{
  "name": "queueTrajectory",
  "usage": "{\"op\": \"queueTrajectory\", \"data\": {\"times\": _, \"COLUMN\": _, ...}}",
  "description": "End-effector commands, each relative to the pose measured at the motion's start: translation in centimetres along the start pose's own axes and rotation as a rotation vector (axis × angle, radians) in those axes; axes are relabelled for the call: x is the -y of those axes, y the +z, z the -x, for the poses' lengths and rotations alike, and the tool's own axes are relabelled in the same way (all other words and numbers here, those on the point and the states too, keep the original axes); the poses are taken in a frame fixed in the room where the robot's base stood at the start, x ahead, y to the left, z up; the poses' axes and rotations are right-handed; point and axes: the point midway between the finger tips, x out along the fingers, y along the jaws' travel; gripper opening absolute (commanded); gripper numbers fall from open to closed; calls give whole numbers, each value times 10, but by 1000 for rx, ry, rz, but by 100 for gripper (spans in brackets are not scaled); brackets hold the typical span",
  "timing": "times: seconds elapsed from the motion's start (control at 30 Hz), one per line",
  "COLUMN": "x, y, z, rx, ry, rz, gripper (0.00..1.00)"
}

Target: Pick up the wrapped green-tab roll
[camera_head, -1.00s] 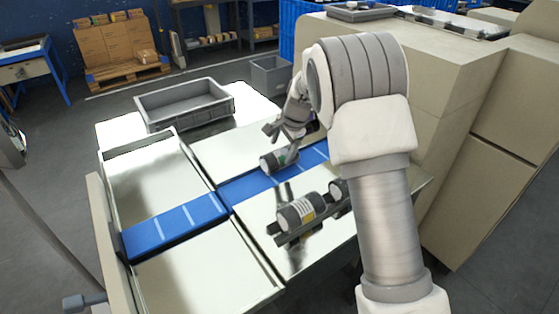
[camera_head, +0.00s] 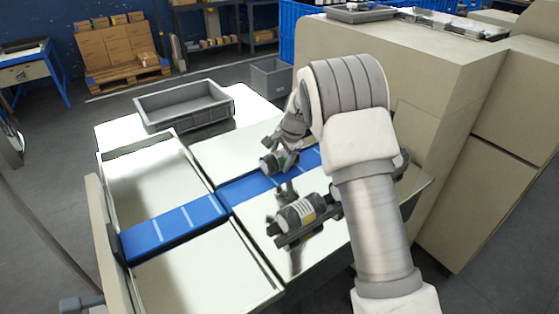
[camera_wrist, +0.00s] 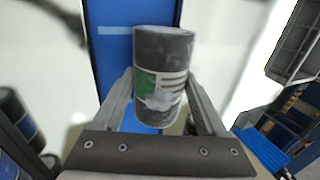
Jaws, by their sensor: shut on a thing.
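The wrapped roll with a green tab (camera_wrist: 160,75) is a dark cylinder with a white label, between my gripper's two fingers in the wrist view. My gripper (camera_wrist: 160,108) is shut on it, one finger on each side. In the head view the roll (camera_head: 269,164) is at the blue conveyor belt (camera_head: 236,191), with my gripper (camera_head: 284,158) at its right end. The belt lies behind the roll in the wrist view. I cannot tell whether the roll touches the belt or is just above it.
A grey crate (camera_head: 183,105) stands on the table's back part. A beige machine (camera_head: 400,75) stands at the right. The metal table left of the rack is clear.

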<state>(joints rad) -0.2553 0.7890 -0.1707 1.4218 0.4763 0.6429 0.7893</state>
Motion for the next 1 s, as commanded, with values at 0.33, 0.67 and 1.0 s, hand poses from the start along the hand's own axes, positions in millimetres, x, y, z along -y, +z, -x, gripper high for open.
{"op": "queueTrajectory", "data": {"times": 0.33, "x": 1, "y": 0, "z": 1, "rx": -1, "ry": -3, "rz": 0, "gripper": 0}}
{"op": "queueTrajectory", "data": {"times": 0.67, "x": 11, "y": 0, "z": 26, "rx": -2, "ry": -5, "rz": 2, "gripper": 0}}
{"op": "queueTrajectory", "data": {"times": 1.0, "x": -10, "y": -32, "z": 83, "rx": -3, "ry": -4, "rz": -5, "gripper": 0}}
